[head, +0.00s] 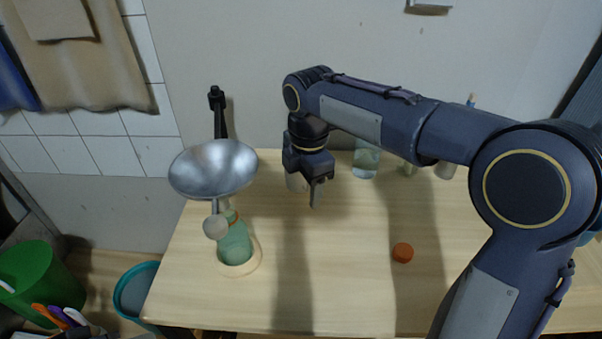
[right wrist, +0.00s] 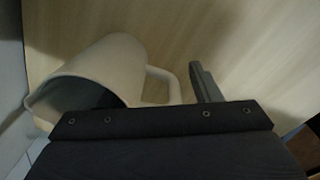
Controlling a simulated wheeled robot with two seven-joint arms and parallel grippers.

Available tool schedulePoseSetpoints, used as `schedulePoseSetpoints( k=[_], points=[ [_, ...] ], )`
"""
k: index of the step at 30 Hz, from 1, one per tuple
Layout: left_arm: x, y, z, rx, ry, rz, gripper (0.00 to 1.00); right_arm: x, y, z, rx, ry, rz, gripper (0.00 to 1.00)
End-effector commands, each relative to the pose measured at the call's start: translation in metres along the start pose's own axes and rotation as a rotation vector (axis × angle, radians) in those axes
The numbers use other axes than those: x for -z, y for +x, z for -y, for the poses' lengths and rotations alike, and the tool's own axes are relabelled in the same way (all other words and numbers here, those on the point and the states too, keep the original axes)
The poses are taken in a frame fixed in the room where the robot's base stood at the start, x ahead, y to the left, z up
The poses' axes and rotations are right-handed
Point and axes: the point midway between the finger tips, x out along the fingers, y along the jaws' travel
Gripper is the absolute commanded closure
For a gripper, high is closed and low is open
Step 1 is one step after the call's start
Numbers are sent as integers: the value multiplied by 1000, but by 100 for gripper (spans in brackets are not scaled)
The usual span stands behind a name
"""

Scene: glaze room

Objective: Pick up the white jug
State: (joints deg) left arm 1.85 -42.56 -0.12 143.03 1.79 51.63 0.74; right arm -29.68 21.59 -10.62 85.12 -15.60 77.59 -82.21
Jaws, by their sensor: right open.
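The white jug (head: 295,183) stands at the back of the wooden table in the head view, mostly hidden behind my right gripper (head: 312,192). In the right wrist view the jug (right wrist: 95,70) is at the left, its open mouth towards the camera and its handle on the right. My right gripper (right wrist: 155,88) is open. One finger is to the right of the handle, apart from it. My left gripper is not in view.
A metal-shaded lamp (head: 213,168) overhangs a green bottle (head: 235,243) at the table's left. A glass jar (head: 366,160) stands right of the gripper at the back. An orange round object (head: 402,252) lies on the right. The table's front middle is clear.

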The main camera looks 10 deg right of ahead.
Motion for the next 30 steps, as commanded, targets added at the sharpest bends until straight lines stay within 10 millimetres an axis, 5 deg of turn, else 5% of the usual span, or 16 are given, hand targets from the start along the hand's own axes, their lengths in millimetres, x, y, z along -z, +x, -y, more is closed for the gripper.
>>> schedulePoseSetpoints(
  k=[7,19,30],
  points=[
    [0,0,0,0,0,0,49,0,1,0,-1,0,0,45],
    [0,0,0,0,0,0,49,0,0,0,-1,0,0,96],
    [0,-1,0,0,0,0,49,0,-2,0,-2,0,0,96]
  ],
)
